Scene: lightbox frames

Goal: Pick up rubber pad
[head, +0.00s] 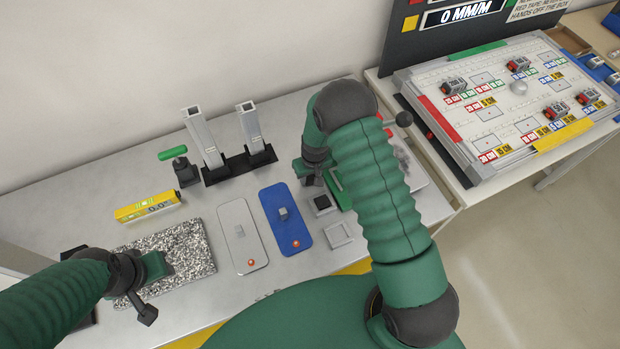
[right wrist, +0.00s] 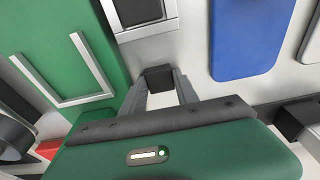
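My right gripper (right wrist: 160,77) points down at the bench, and in the head view (head: 312,181) it is partly hidden by my arm. In the right wrist view a small dark block (right wrist: 159,79), which looks like the rubber pad, fills the gap between its fingertips and appears to touch both. I cannot tell whether it is clear of the bench. Close by, a silver square frame with a black centre (right wrist: 139,11) lies on the bench, also visible in the head view (head: 322,204). My left gripper (head: 148,313) hangs over the speckled plate; its fingers are unclear.
An empty silver frame (head: 338,236), a blue plate (head: 277,207) and a grey plate (head: 236,222) lie nearby. The speckled plate (head: 190,255) and yellow level (head: 148,206) are left. Two metal posts (head: 203,137) stand behind. A board (head: 478,115) stands right.

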